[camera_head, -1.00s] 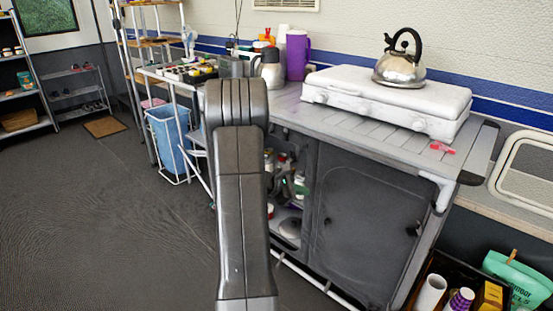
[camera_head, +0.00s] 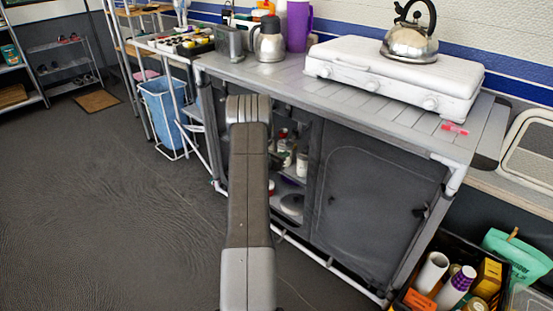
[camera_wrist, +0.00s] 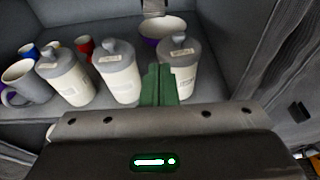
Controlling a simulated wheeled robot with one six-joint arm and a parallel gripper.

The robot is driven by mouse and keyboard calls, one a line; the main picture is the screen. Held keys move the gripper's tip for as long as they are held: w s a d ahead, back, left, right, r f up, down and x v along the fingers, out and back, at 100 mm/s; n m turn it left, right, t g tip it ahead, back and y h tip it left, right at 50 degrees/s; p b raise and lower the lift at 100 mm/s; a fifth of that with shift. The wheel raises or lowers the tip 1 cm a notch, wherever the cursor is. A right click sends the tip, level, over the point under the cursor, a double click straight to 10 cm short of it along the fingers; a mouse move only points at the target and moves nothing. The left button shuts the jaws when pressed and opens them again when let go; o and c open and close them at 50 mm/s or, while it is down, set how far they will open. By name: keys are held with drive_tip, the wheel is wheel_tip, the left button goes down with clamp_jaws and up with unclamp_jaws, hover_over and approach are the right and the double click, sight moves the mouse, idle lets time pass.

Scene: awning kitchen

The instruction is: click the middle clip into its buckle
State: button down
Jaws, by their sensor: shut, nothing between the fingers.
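In the wrist view my gripper (camera_wrist: 159,82) has its green fingers together, with nothing between them. It points into a grey cabinet compartment. Three pale jars with grey lids and small labels stand there: a left jar (camera_wrist: 70,82), a middle jar (camera_wrist: 119,82) and a right jar (camera_wrist: 183,76) just beside the fingertips. A small grey piece (camera_wrist: 153,8) shows at the top edge; I cannot tell whether it is a clip or buckle part. I cannot identify the middle clip or its buckle in either view. In the head view my arm hides much of the cabinet's open side.
The grey cabinet door (camera_head: 375,205) is right of the open compartment. A white stove (camera_head: 395,80) with a kettle (camera_head: 410,38) stands on the counter, near a small pink object (camera_head: 454,129). A mug (camera_wrist: 22,80) and bowl (camera_wrist: 165,27) share the compartment. Floor at left is clear.

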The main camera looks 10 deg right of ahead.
drive_tip(key=shift+w+d+r, duration=0.45)
drive_tip(key=shift+d+r, duration=0.1)
drive_tip(key=shift+r, duration=0.25)
drive_tip(key=shift+w+d+r, duration=0.4)
drive_tip(key=shift+d+r, duration=0.15)
drive_tip(key=shift+r, duration=0.25)
drive_tip(key=shift+r, duration=0.1)
drive_tip(key=s+a+r, duration=0.3)
drive_tip(key=a+r, duration=0.1)
drive_tip(key=r, duration=0.5)
drive_tip(key=shift+s+p, duration=0.15)
drive_tip(key=shift+p, duration=0.3)
drive_tip(key=shift+a+r, duration=0.1)
drive_tip(key=shift+r, duration=0.05)
